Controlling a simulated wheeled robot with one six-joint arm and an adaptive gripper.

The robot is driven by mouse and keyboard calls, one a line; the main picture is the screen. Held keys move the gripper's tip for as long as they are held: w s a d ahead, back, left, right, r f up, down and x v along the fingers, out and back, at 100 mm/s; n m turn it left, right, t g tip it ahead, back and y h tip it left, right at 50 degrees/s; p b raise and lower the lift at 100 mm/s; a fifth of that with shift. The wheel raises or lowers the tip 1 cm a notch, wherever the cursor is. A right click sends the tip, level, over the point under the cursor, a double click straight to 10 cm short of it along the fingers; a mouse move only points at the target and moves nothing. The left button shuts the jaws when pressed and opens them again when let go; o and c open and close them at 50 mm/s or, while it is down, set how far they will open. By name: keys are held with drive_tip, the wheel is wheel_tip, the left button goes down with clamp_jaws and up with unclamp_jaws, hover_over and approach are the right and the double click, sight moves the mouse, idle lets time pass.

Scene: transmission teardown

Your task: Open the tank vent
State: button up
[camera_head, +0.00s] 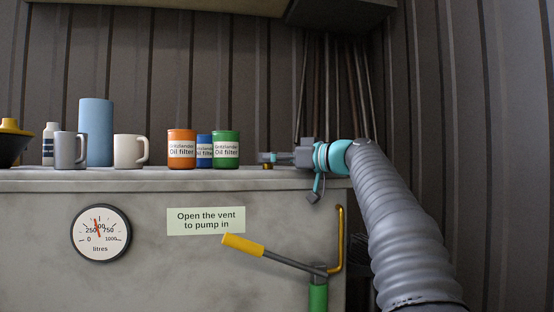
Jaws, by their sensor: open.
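The grey tank (155,240) fills the lower part of the view, with a flat top edge. A small brass-coloured fitting (265,167) shows on the tank top at my gripper's fingertips; it may be the vent, but it is mostly hidden. My gripper (270,157) is open and reaches in from the right, low over the tank top, pointing left. I cannot tell whether its fingers touch the fitting. A pale green label (206,220) on the tank front reads "Open the vent to pump in".
Orange (181,149), blue (204,158) and green (226,149) oil filter cans stand left of my gripper. Mugs, a blue cylinder (96,132) and a bottle stand further left. A yellow-handled pump lever (243,245) and a litres gauge (101,234) are on the front. Rods lean behind.

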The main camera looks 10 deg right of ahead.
drive_tip(key=v, duration=1.2)
